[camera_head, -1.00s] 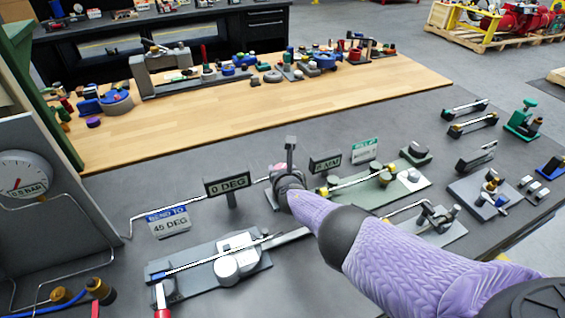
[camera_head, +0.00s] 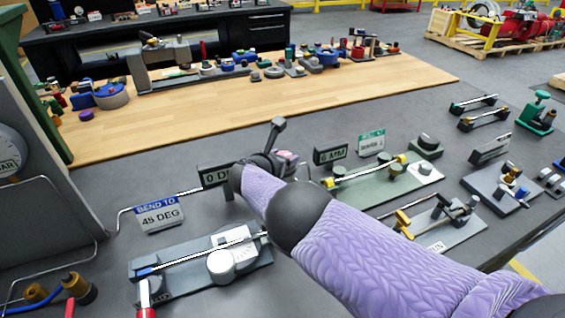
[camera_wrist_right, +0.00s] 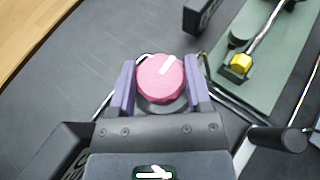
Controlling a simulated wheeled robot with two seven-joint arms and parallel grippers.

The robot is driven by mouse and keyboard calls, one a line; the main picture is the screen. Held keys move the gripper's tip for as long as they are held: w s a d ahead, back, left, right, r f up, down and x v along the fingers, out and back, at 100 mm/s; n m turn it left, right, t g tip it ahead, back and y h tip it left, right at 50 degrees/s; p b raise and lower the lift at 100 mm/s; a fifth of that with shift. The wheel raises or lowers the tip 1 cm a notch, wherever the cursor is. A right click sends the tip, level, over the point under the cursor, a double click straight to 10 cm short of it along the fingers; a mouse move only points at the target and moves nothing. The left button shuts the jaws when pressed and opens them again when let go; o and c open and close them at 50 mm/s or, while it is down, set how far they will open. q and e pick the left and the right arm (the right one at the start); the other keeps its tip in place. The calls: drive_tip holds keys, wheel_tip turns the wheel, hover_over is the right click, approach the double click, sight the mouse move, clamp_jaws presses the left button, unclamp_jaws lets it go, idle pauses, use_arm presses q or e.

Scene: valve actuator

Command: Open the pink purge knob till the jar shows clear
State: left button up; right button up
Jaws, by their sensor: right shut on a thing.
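The pink purge knob (camera_wrist_right: 160,76) sits between the two purple fingers of my right gripper (camera_wrist_right: 160,88) in the right wrist view. The gripper is shut on the knob's sides. A white line on the knob's top points up and to the right in that view. In the head view my right gripper (camera_head: 278,165) is at the bench middle, beside the "0 DEG" sign, and my purple arm and hand mostly hide the knob; a bit of pink (camera_head: 289,156) shows. I cannot make out a jar in either view. My left gripper is not in view.
A "BEND TO 45 DEG" sign (camera_head: 160,215) and the "6 MM" sign (camera_head: 331,154) stand close by. A bending fixture (camera_head: 205,268) lies in front, a green plate (camera_head: 385,187) to the right. Part of a gauge (camera_head: 12,150) shows at left. The wooden top (camera_head: 200,118) has free room.

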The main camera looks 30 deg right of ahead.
drive_tip(key=shift+r, duration=0.1)
idle(0.3)
drive_tip(key=o, duration=1.3)
drive_tip(key=p+v, duration=0.9)
drive_tip(key=v, duration=0.1)
drive_tip(key=shift+w+p, duration=0.15)
drive_tip(key=shift+p, duration=0.25)
